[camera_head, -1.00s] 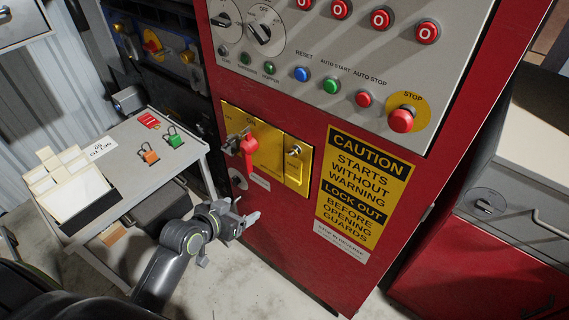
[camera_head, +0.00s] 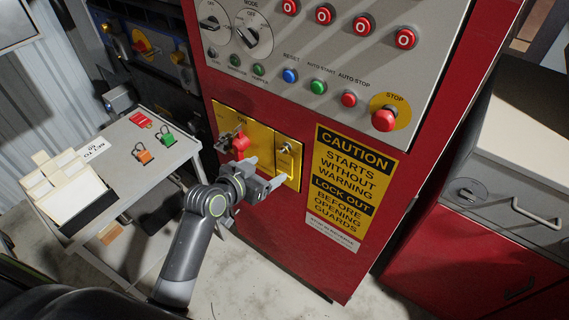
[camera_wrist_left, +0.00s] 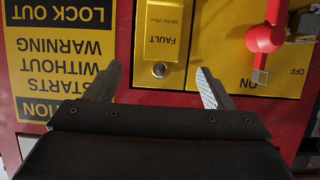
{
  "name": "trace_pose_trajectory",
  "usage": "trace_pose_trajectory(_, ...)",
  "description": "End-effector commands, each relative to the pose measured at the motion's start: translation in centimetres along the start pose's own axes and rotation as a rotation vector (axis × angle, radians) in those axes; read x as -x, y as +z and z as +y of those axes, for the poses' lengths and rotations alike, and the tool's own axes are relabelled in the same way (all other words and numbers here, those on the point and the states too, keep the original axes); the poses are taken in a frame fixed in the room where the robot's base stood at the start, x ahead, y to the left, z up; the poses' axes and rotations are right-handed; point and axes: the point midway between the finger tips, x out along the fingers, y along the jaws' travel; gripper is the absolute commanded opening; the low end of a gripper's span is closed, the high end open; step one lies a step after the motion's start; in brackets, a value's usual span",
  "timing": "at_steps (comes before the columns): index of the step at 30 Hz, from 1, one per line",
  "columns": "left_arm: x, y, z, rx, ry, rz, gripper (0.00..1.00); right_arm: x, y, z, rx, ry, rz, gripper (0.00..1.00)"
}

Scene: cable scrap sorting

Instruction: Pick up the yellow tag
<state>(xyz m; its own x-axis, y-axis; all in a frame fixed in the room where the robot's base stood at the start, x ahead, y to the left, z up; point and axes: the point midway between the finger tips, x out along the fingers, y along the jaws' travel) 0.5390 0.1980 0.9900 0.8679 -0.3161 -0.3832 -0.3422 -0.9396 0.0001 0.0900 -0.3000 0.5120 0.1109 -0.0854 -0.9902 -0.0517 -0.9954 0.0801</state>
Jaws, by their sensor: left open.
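A yellow tag (camera_wrist_left: 165,38) marked "FAULT" hangs flat against the yellow panel on the red cabinet, with a round hole or stud at its lower end in the left wrist view. In the head view it is at the right part of the panel (camera_head: 289,150), its lower part near my fingers. My left gripper (camera_head: 269,170) is open in front of the panel. In the left wrist view its two fingers (camera_wrist_left: 160,82) stand apart on either side of the tag's lower end, with nothing between them that I can tell is held. My right gripper is not in view.
A red switch handle (camera_head: 240,143) sticks out beside the tag. The caution sign (camera_head: 352,175) and the red stop button (camera_head: 384,120) are on the cabinet. A small grey table (camera_head: 165,165) at left bears a white organiser (camera_head: 60,185), an orange padlock (camera_head: 144,156) and a green padlock (camera_head: 167,140).

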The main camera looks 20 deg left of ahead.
Motion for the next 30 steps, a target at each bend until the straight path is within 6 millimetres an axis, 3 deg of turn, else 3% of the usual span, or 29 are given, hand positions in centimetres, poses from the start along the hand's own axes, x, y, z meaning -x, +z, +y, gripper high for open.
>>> trace_pose_trajectory(3,-1.4,-0.1,0.0,0.002,0.0,0.0,0.75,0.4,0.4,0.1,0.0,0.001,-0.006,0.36)
trace_pose_trajectory(13,-3.1,-0.3,-0.1,0.002,0.0,0.0,0.75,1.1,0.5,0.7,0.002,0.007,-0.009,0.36)
trace_pose_trajectory(24,-7.0,-0.5,-0.3,0.001,-0.001,0.001,0.75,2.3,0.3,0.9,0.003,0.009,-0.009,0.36)
trace_pose_trajectory(30,-7.5,-0.4,-0.4,0.001,-0.001,0.0,0.75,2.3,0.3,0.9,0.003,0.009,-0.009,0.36)
